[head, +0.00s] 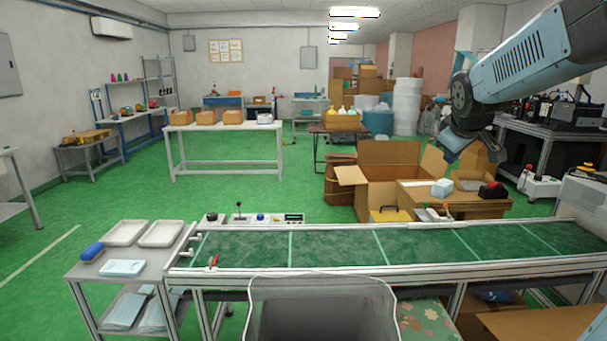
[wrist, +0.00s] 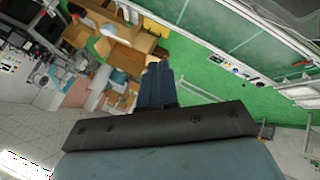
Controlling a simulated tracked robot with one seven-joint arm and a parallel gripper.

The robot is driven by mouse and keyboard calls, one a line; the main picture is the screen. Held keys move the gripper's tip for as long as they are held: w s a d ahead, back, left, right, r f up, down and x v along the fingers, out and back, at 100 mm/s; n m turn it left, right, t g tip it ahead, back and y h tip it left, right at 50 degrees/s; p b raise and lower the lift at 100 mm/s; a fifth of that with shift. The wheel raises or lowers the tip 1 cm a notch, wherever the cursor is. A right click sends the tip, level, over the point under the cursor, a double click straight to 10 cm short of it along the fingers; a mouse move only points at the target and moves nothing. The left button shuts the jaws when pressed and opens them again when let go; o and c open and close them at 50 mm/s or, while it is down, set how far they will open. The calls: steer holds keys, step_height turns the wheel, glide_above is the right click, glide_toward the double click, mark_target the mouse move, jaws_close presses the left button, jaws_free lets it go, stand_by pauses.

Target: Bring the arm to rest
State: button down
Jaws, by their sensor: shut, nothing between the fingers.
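My arm is blue-grey and reaches in from the upper right of the head view. My gripper (head: 449,157) hangs at its end, past a dark joint, in the air above the far side of the conveyor line. In the wrist view my gripper (wrist: 158,68) shows two dark blue fingers pressed together, with nothing between them. The gripper appears clear of all surfaces. The conveyor belt (head: 335,249) is green, empty of masks and crossed by pale lines.
A side table at left holds white trays (head: 126,233), a blue roller-like object (head: 93,251) and a pale blue stack (head: 122,267). A grey bin (head: 322,310) stands in front of the belt. Open cardboard boxes (head: 388,165) and a small wooden table (head: 462,209) stand beyond it. Green floor is free at left.

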steer(key=s+a+f+m+g+y, duration=0.1)
steer(key=s+a+f+m, duration=0.1)
steer(key=s, duration=0.6)
steer(key=s+a+f+m, duration=0.2)
steer(key=s+a, duration=0.3)
steer(key=s, duration=0.3)
steer(key=s+a+f+m+g+y, duration=0.1)
steer(key=s+a, duration=0.3)
steer(key=s, duration=0.4)
steer(key=shift+s+a+f+m+g+y, duration=0.15)
steer(key=shift+s+f+m+g+y, duration=0.15)
steer(key=shift+s+f+m, duration=0.15)
